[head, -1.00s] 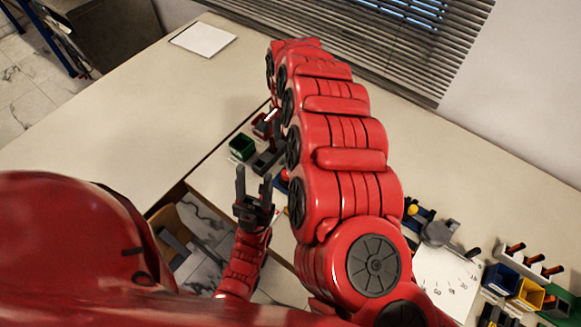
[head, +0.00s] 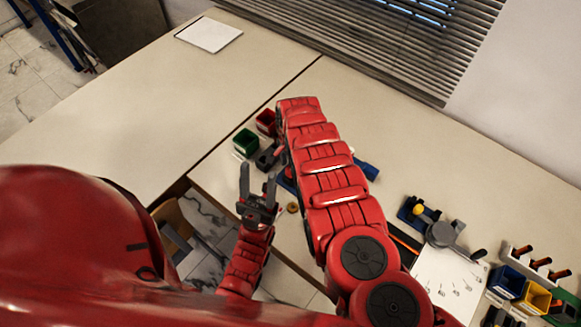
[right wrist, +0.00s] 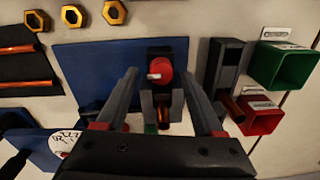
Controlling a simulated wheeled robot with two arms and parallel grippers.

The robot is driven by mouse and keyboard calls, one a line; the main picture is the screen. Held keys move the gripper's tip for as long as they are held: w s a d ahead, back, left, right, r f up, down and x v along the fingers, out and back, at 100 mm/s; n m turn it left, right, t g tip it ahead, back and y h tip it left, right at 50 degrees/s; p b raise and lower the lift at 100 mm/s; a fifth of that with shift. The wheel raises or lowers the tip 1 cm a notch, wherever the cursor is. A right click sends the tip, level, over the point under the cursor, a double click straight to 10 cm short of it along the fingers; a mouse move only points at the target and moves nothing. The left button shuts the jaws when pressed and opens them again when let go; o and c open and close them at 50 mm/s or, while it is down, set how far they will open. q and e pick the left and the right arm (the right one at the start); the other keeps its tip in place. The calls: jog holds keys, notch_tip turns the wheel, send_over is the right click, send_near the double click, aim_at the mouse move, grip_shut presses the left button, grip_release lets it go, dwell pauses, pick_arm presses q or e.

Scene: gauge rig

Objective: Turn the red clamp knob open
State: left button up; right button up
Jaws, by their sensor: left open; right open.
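The red clamp knob (right wrist: 161,70) shows in the right wrist view, round with a pale mark on its left side. It sits on a dark clamp block at the right end of a blue plate (right wrist: 85,75). My right gripper (right wrist: 157,72) is open, its two grey fingers reaching up on either side of the knob. I cannot tell whether either finger touches it. In the head view my right arm hides the knob and the right gripper. My left gripper (head: 257,182) is open and empty, pointing up near the table's front edge.
A green bin (right wrist: 287,66), a red bin (right wrist: 260,114) and a dark slotted block (right wrist: 226,72) stand right of the clamp. Several brass nuts (right wrist: 72,16) lie along the top left. In the head view a grey gauge (head: 440,233) and blue bin (head: 506,281) are at right.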

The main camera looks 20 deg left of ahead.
jog(key=shift+s+a+f, duration=0.1)
jog(key=shift+f, duration=0.65)
grip_shut()
